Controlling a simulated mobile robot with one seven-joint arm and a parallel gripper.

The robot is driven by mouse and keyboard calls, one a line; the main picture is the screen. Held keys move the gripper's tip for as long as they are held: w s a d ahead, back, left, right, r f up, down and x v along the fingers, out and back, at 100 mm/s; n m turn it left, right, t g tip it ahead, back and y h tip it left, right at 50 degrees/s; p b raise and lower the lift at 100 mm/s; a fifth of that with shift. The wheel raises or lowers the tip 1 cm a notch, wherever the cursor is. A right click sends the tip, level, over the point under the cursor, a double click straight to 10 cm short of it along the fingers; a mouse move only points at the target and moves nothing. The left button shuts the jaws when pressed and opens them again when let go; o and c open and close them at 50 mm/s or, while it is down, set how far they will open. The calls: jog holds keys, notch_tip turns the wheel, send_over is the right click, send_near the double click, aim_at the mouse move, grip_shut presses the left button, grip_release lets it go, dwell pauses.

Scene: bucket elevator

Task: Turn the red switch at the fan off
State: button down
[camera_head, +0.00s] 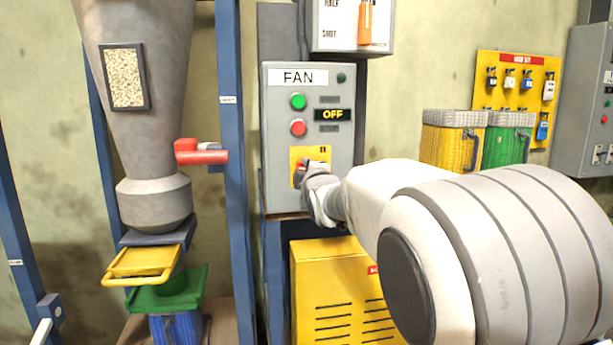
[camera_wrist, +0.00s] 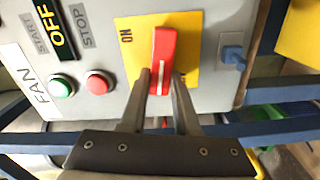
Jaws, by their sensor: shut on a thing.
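The grey fan box (camera_head: 282,184) carries a FAN label, a green button (camera_head: 298,102), a red button (camera_head: 298,128) and a display (camera_head: 332,114) reading OFF. Below them is a yellow plate (camera_head: 324,153) with the red switch, mostly hidden by my gripper (camera_head: 305,177) in the head view. In the wrist view the red switch (camera_wrist: 163,50) stands out from the yellow plate (camera_wrist: 194,72), in line with my fingers. My gripper (camera_wrist: 161,82) is shut on the switch's near end, one finger on each side. An ON mark shows on the plate, beside the switch.
A yellow cabinet (camera_head: 335,290) is below the box. Yellow (camera_head: 452,140) and green (camera_head: 503,145) bins and a yellow lock board (camera_head: 515,85) are at right.

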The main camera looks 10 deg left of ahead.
jog(key=shift+f+n+b, duration=0.15)
jog(key=shift+n+b, duration=0.4)
jog(key=shift+n, duration=0.45)
jog(key=c, duration=0.6)
grip_release()
jog(key=shift+c, duration=0.2)
jog(key=p+v, duration=0.3)
jog(key=v, duration=1.4)
jog(key=shift+s+p, duration=0.2)
jog(key=shift+p, duration=0.1)
jog(key=shift+d, duration=0.1)
